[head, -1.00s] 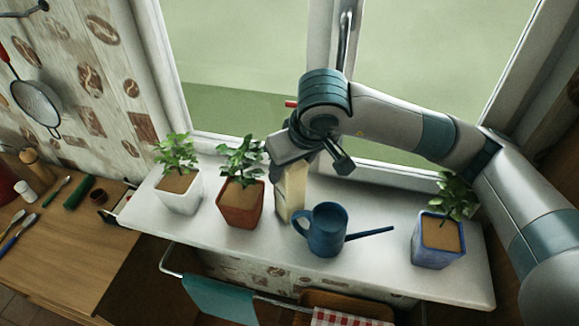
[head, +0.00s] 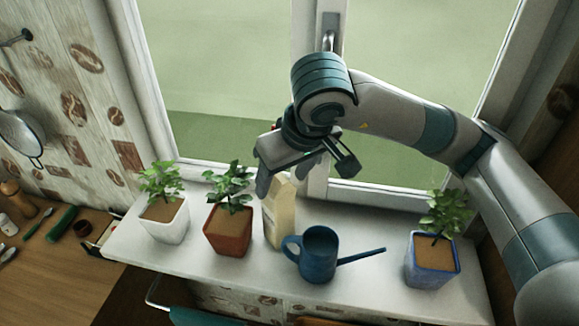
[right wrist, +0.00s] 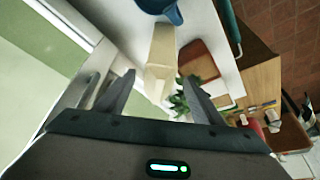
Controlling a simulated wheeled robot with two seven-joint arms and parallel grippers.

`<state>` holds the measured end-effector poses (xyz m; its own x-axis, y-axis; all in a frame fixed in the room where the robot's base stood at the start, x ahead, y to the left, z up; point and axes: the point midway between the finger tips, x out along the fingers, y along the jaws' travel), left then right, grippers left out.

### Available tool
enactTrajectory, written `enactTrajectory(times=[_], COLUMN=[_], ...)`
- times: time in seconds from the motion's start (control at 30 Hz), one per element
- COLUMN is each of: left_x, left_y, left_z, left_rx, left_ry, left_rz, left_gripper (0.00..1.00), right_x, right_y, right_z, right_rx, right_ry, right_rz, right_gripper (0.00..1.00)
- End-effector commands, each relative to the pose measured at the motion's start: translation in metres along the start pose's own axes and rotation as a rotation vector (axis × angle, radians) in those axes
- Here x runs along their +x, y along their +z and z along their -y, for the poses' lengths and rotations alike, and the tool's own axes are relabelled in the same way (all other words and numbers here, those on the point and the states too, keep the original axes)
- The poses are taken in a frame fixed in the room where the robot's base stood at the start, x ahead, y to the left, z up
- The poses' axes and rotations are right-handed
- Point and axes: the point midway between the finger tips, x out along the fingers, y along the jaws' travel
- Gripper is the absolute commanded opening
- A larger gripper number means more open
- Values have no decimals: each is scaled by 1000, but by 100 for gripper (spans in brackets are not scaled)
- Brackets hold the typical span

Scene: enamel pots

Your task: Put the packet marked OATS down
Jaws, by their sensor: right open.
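The cream packet (head: 280,217) stands upright on the white windowsill (head: 350,273), between the terracotta pot and the blue watering can. No lettering on it can be read. My right gripper (head: 285,176) is open just above the packet's top, its fingers apart. In the right wrist view the packet (right wrist: 162,50) stands beyond and between the spread fingertips, with nothing gripped. My left gripper is not in view.
The blue watering can (head: 319,258) is close to the packet's right, its spout pointing right. A terracotta pot (head: 228,235) stands close on the left, then a white pot (head: 165,222). A blue pot (head: 432,263) stands at the right. The sill between can and blue pot is partly free.

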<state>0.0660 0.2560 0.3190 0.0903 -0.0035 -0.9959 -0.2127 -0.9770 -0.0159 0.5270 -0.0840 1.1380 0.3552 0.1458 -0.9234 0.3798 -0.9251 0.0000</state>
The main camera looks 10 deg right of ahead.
Motion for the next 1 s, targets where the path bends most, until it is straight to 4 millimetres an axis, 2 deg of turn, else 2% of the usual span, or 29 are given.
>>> enactTrajectory(times=[0.2,0.4,0.97,1.0], left_x=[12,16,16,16], left_y=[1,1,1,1], left_z=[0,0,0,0], left_rx=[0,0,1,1], left_ry=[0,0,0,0], left_rz=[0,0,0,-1], left_gripper=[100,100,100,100], right_x=[-35,-53,-58,-58], right_y=[-1,0,0,0], right_z=[0,0,0,0], right_rx=[1,1,0,0], right_ry=[1,0,0,0], right_rz=[-4,-2,1,1], right_gripper=[62,62,62,71])
